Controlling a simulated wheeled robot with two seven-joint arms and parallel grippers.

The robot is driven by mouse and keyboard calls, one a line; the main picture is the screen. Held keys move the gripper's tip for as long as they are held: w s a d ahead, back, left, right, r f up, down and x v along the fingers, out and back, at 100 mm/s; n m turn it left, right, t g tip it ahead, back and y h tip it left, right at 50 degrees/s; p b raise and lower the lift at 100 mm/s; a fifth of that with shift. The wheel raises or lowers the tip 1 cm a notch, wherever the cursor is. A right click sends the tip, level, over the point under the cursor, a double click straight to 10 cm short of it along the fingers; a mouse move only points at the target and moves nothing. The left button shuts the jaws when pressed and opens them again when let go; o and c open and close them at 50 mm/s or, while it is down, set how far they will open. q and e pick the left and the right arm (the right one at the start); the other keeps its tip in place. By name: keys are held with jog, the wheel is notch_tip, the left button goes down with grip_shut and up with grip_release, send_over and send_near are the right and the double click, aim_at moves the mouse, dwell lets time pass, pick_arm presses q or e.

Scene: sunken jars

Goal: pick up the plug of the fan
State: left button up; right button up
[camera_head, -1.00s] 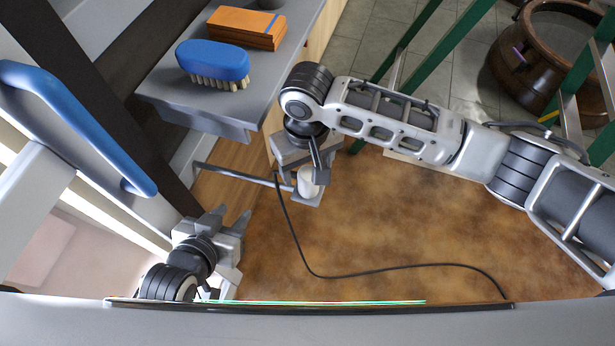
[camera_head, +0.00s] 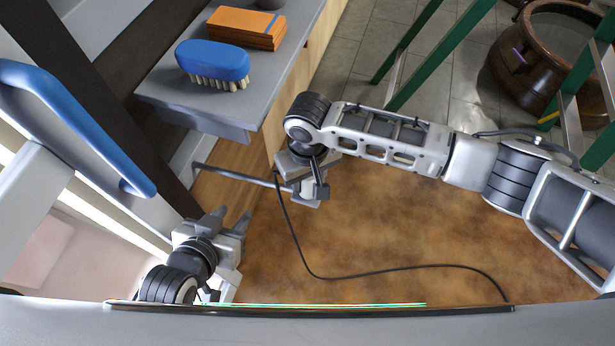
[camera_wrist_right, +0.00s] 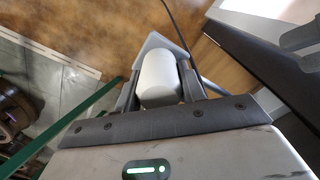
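The white plug (camera_wrist_right: 159,78) is a rounded cylinder between the two fingers of my right gripper (camera_wrist_right: 160,88) in the right wrist view. One finger lies close along each side; whether they touch it is unclear. A grey plate (camera_wrist_right: 152,42) shows beyond the plug. In the head view my right gripper (camera_head: 308,190) covers nearly all of the plug, at the end of a grey rod (camera_head: 235,174). A black cord (camera_head: 365,273) runs from there across the brown floor; it also shows in the wrist view (camera_wrist_right: 178,25). My left gripper (camera_head: 233,219) is open and empty, lower left. The fan's body is not visible.
A grey shelf (camera_head: 185,95) at upper left carries a blue brush (camera_head: 213,60) and orange blocks (camera_head: 246,27). A green-legged ladder (camera_head: 440,50) and a brown pot (camera_head: 545,60) stand at upper right. The brown floor (camera_head: 400,215) is mostly clear.

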jog(key=shift+r, duration=0.45)
notch_tip(320, 180, up, 2)
jog(key=shift+r, duration=0.2)
jog(key=s+r+p, duration=0.2)
jog(key=s+r, duration=0.8)
jog(key=s, duration=0.4)
jog(key=w+d+r+m, duration=0.2)
jog(key=w+d+r, duration=0.2)
jog(key=w+d, duration=0.3)
jog(key=w+d+r+m, duration=0.3)
jog(key=w+d+r, duration=0.2)
jog(key=d, duration=0.7)
jog(key=w, duration=0.2)
jog(key=shift+w, duration=0.35)
